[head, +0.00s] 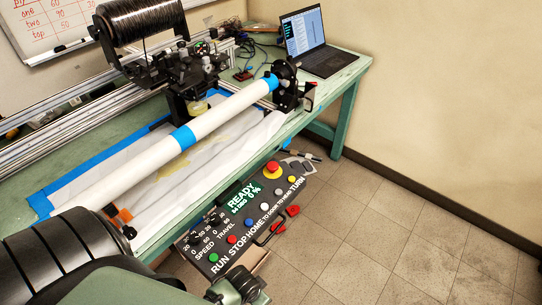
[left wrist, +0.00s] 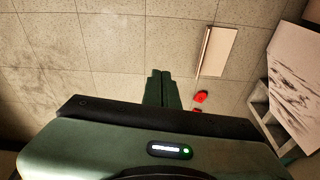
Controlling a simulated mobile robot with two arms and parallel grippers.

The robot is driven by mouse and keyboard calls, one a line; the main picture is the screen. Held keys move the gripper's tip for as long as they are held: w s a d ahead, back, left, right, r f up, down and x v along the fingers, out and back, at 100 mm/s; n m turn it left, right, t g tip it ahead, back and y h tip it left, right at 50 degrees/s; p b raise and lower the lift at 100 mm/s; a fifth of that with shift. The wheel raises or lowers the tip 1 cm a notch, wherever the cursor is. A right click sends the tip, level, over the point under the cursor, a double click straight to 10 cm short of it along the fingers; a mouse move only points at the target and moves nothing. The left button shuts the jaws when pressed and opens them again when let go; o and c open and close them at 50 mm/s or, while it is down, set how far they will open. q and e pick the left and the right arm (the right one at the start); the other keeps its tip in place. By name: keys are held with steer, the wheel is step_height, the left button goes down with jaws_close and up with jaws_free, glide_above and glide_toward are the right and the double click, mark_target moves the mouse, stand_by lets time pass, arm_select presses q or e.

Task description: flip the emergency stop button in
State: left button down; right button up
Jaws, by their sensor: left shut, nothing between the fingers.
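The emergency stop button (head: 273,168) is a red mushroom head on a yellow base, at the far right end of the black control panel (head: 222,228). In this view I cannot tell whether it is pressed in or out. My left arm comes in from the lower left of the head view, its dark green end at the bottom edge, well below the button. The left gripper (left wrist: 161,84) shows in the left wrist view with its green fingers together and nothing between them, over tiled floor. The button is not seen there. My right gripper is not in view.
The panel has coloured buttons and a lit READY display (head: 240,197). Red parts (head: 292,210) stick out at its front edge. A green table (head: 353,70) carries a white roller tube (head: 235,105) and a laptop (head: 310,45). The tiled floor (head: 400,225) at the right is clear.

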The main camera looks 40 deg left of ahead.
arm_select(q)
steer(key=w+r+m+t+p, duration=0.1)
steer(key=w+r, duration=0.2)
steer(key=r, duration=0.9)
steer(key=w+r+p, duration=0.1)
steer(key=w+r, duration=0.2)
steer(key=r, duration=0.9)
steer(key=w+a+r, duration=0.1)
steer(key=w, duration=0.2)
steer(key=w+a+r, duration=0.1)
steer(key=w, duration=0.2)
steer(key=w+a+r, duration=0.1)
steer(key=w, duration=0.2)
steer(key=shift+w+a, duration=0.1)
steer(key=shift+a, duration=0.2)
steer(key=w+a+r+n, duration=0.2)
steer(key=w+a+r, duration=1)
steer(key=a, duration=0.1)
steer(key=shift+w+r, duration=0.25)
steer(key=shift+r, duration=0.1)
glide_above(273, 164)
steer(key=s, duration=0.1)
step_height(273, 164, down, 12)
steer(key=shift+s+f+p, duration=0.1)
steer(key=shift+p, duration=0.2)
steer(key=shift+f, duration=0.75)
